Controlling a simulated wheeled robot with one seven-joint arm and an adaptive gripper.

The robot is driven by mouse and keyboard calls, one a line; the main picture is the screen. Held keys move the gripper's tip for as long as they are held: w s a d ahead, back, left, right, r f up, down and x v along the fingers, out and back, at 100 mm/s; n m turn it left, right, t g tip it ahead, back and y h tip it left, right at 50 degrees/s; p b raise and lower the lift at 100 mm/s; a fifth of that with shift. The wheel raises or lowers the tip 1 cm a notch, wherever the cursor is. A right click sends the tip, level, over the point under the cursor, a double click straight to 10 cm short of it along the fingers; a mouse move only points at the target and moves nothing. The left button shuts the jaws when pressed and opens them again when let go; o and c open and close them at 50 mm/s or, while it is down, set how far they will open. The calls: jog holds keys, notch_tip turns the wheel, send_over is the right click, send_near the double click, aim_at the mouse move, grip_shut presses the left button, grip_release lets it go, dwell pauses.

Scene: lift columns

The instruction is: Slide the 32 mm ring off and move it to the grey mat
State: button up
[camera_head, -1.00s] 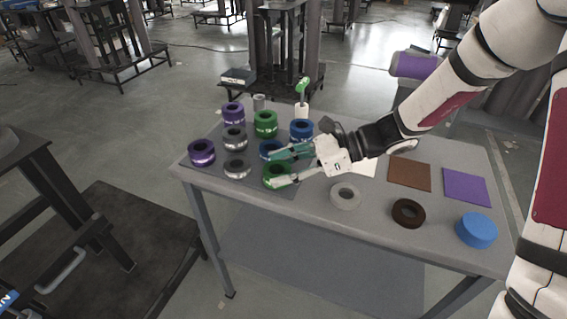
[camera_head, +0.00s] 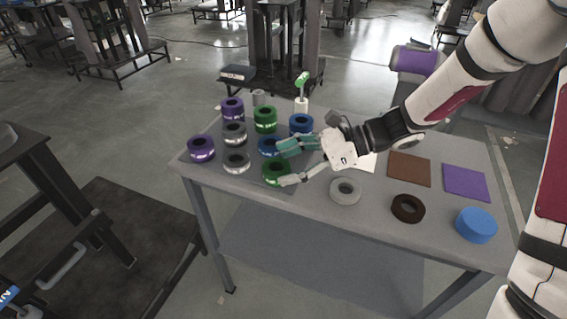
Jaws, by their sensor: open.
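Several stacks of rings in purple, silver, green and blue stand on a dark mat (camera_head: 218,174) at the left of the table. Their size labels are too small to read, so I cannot tell which ring is 32 mm. My gripper (camera_head: 285,165) is open and empty at the right of the stacks. Its upper finger is beside the middle blue stack (camera_head: 267,147). Its lower finger is just right of the front green stack (camera_head: 274,175), partly overlapping it in view; I cannot tell if they touch. I cannot single out a separate grey mat.
A grey ring (camera_head: 345,191), a dark brown ring (camera_head: 408,208) and a blue disc (camera_head: 476,225) lie along the front right. A white post with a green top (camera_head: 302,92) stands at the back.

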jog(key=v, duration=1)
jog(key=shift+d+r, duration=0.2)
jog(key=shift+d, duration=0.05)
jog(key=shift+s, duration=0.1)
jog(key=shift+s+a+r+n, duration=0.1)
jog(key=shift+s+r+n, duration=0.1)
jog(key=shift+s+n, duration=0.15)
jog(key=s+d+r+n+t+h, duration=0.1)
jog(key=s+d+r+n+h, duration=0.15)
jog(key=s+n+h, duration=0.55)
jog(key=s+d+r+n+h, duration=0.1)
jog(key=s+d+r+n, duration=0.2)
jog(key=s, duration=0.8)
jog(key=s+d+r+n+t+h, duration=0.1)
jog(key=s+d+n+h, duration=0.4)
jog(key=s, duration=0.5)
notch_tip(320, 180, up, 17)
jog(key=t+p, duration=0.3)
jog(key=p, duration=1.2)
jog(key=shift+a+n, duration=0.2)
jog(key=shift+n, duration=0.25)
